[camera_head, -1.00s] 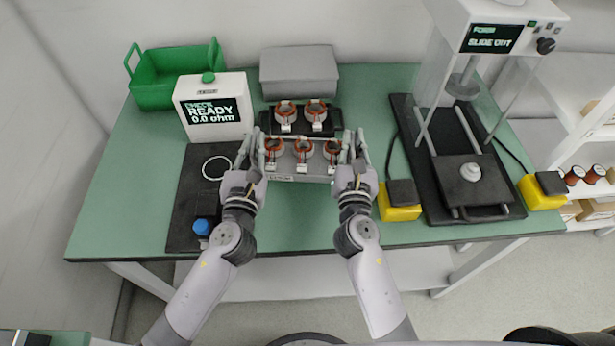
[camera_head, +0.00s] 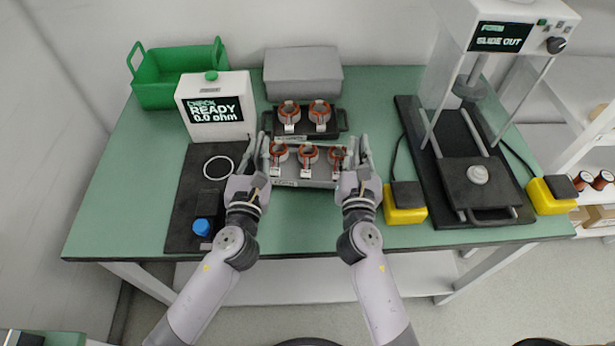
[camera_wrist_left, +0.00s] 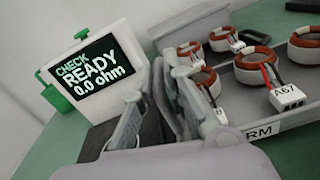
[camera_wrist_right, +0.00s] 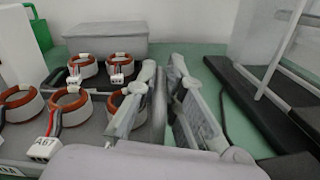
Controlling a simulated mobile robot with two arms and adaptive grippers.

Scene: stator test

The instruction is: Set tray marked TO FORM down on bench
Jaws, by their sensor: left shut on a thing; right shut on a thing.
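The grey tray (camera_head: 318,184) holds three copper-wound stators (camera_head: 308,155) with white connectors. Its front label is too small to read in the head view; in the left wrist view the label ends in "RM" (camera_wrist_left: 260,132). My left gripper (camera_head: 262,150) is shut on the tray's left end. My right gripper (camera_head: 363,154) is shut on its right end. The tray is over the green bench (camera_head: 300,222), in front of a black tray. I cannot tell whether its underside touches the bench. The fingers hide parts of both ends.
The black tray (camera_head: 341,122) with two stators lies close behind. A grey box (camera_head: 302,72), a check meter (camera_head: 213,108) and a green crate (camera_head: 175,78) stand at the back. A dark mat (camera_head: 184,232) is left; a yellow pedal (camera_head: 404,214) and press (camera_head: 480,190) are right.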

